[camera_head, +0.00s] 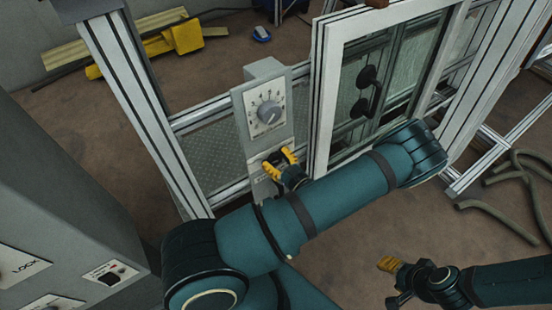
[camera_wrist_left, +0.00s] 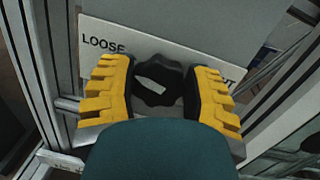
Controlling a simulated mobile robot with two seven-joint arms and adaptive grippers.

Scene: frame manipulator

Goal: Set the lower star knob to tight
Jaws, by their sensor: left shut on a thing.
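The lower star knob (camera_wrist_left: 158,70) is black and lobed, in front of a white plate (camera_wrist_left: 105,27) in the left wrist view. The plate reads LOOSE at left; the word at right is partly hidden by a finger and ends in "HT". My left gripper (camera_wrist_left: 163,88) is shut on the knob, one yellow finger on each side. In the head view my left gripper (camera_head: 280,160) is at the lower part of the grey panel (camera_head: 240,108) and mostly covers the knob. My right gripper (camera_head: 392,281) is at the lower right, away from the panel; its opening is unclear.
A grey control box (camera_head: 60,215) is at the lower left. Hoses (camera_head: 500,225) lie on the floor at right.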

